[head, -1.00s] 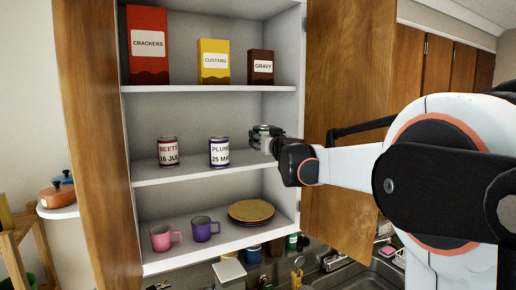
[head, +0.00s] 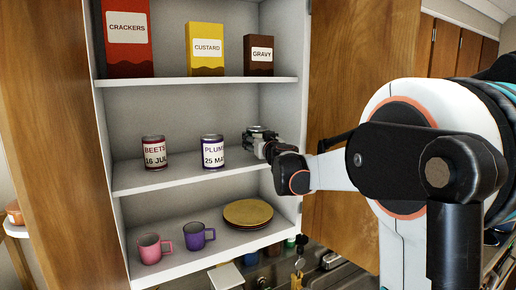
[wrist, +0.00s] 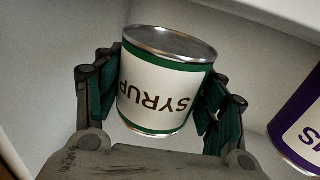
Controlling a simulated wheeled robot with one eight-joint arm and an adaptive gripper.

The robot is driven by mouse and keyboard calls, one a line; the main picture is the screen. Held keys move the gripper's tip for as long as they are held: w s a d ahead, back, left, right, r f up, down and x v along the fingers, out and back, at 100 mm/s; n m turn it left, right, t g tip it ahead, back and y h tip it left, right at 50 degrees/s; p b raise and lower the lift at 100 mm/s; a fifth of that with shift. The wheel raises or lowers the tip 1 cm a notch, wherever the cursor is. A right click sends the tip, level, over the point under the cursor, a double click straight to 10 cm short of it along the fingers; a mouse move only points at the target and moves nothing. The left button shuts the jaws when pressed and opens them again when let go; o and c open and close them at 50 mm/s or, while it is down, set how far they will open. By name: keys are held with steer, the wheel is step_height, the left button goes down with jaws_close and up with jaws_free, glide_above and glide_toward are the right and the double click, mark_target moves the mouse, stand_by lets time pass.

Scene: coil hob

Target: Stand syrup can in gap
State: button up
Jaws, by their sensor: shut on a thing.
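The syrup can, white label with green bands, shows in the wrist view (wrist: 162,88) between both fingers of my gripper (wrist: 160,100), which is shut on it. Its lettering is upside down there. In the head view my gripper (head: 256,140) is at the right end of the middle shelf (head: 190,172), right of the plums can (head: 212,151), with a space between. The syrup can is mostly hidden there, and I cannot tell whether it touches the shelf. The plums can also shows at the wrist view's right edge (wrist: 300,125). The beets can (head: 153,152) stands further left.
Boxes of crackers (head: 127,40), custard (head: 206,48) and gravy (head: 259,54) stand on the top shelf. A pink mug (head: 150,249), a purple mug (head: 195,236) and yellow plates (head: 248,212) are below. Open wooden doors (head: 340,70) flank the cupboard.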

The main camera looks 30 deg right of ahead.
step_height(320, 180, down, 3)
steer(key=shift+w+f, duration=0.1)
steer(key=shift+f, duration=0.05)
steer(key=shift+f, duration=0.15)
steer(key=o, duration=1.5)
steer(key=shift+c, duration=0.2)
